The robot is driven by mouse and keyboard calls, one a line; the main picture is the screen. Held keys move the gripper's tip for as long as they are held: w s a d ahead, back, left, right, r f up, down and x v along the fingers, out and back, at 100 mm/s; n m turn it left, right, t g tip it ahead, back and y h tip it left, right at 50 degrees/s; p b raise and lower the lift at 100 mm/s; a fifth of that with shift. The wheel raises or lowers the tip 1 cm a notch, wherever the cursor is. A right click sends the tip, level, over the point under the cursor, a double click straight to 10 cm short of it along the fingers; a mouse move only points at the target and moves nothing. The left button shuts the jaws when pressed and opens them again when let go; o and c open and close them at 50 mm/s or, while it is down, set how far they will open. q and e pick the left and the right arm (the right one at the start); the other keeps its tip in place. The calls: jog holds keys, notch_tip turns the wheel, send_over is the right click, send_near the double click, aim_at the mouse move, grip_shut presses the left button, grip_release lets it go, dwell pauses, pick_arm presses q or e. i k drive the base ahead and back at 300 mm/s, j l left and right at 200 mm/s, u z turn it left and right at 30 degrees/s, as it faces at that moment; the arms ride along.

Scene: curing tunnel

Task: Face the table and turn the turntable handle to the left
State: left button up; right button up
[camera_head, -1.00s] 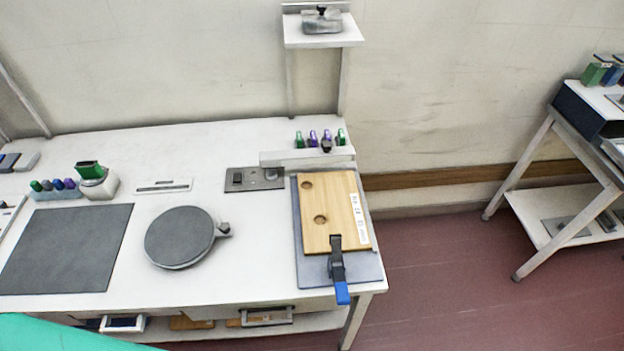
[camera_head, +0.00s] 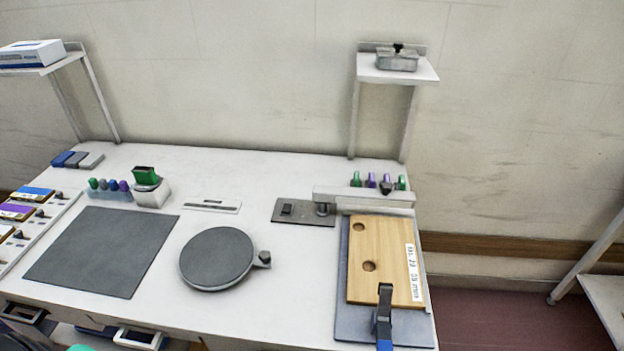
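The turntable (camera_head: 217,258) is a round dark grey disc on the white table (camera_head: 290,310), near its middle. Its handle (camera_head: 264,259) is a short light arm with a dark knob, sticking out from the disc's right side. Neither of my grippers shows in the head view. Nothing covers the turntable or its handle.
A dark mat (camera_head: 103,252) lies left of the turntable. A wooden board (camera_head: 384,262) under a blue-handled clamp (camera_head: 383,318) lies to the right. A dark switch plate (camera_head: 303,211) and a small holder with green tools (camera_head: 150,188) sit behind. Shelves stand at the back.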

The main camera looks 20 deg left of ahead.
aim_at(216, 259)
jog(key=u, duration=1.35)
